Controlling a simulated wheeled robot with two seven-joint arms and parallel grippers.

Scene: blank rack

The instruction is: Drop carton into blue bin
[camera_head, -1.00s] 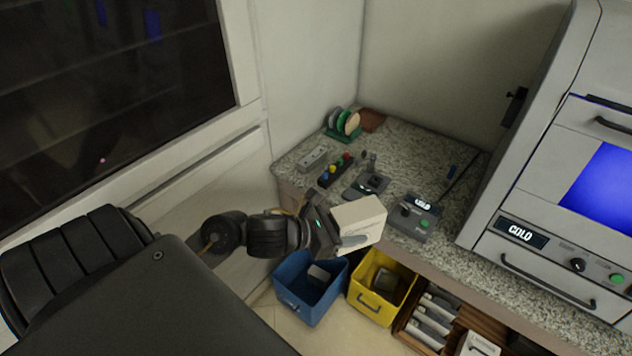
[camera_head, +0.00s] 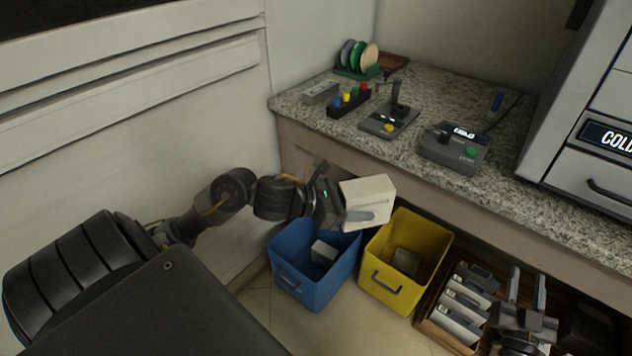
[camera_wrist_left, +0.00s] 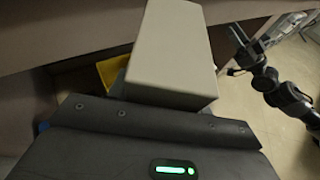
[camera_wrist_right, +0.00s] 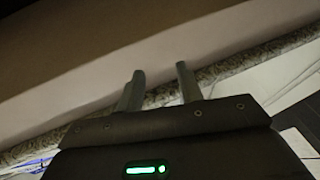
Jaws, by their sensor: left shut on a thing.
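The cream carton (camera_head: 368,191) is held in my left gripper (camera_head: 360,210), with one finger along its near side. It is in the air in front of the counter, above the gap between the bins. In the left wrist view the carton (camera_wrist_left: 172,50) sticks out ahead of the gripper. The blue bin (camera_head: 308,285) stands on the floor below and left of the carton, with a pale box (camera_head: 323,252) inside. My right gripper (camera_head: 527,274) is at the lower right, empty, its fingers apart, as the right wrist view (camera_wrist_right: 160,75) shows.
A yellow bin (camera_head: 388,286) with a grey object (camera_head: 405,262) inside stands right of the blue bin. A wooden rack (camera_head: 437,322) with several cartons is further right. The granite counter (camera_head: 440,95) edge is close behind the held carton.

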